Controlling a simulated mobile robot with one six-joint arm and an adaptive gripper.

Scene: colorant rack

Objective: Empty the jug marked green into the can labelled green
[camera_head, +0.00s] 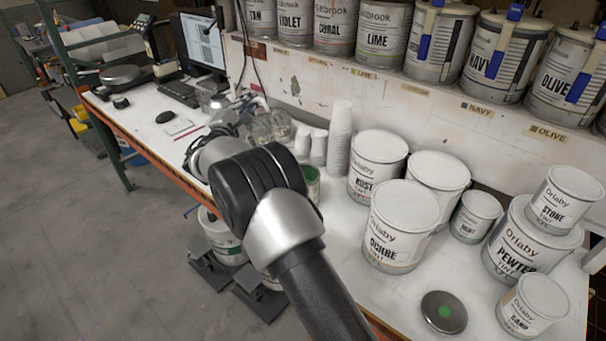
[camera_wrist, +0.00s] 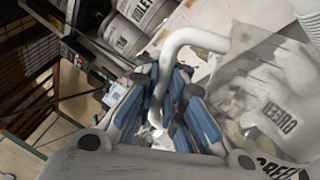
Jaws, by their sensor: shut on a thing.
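My gripper (camera_wrist: 165,125) has blue-padded fingers closed around the white handle (camera_wrist: 190,40) of a clear jug (camera_wrist: 250,80). Dark lettering on the jug appears to read GREEN, seen inverted. The jug's tilt and how much it holds are unclear. In the head view my arm hides most of the gripper, and clear vessels (camera_head: 270,126) show just beyond it; I cannot tell which is the held jug. An open can with green inside (camera_head: 310,174) stands right of my arm, partly hidden. Lettering ending like GREEN (camera_wrist: 270,168) shows at the wrist view's lower edge.
White cups (camera_head: 339,130) are stacked behind the green can. Lidded cans, including RUST (camera_head: 374,185) and OCHRE (camera_head: 396,245), crowd the bench to the right. A dark disc (camera_head: 443,312) lies in front. A can shelf runs behind; the bench's left part has clear patches.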

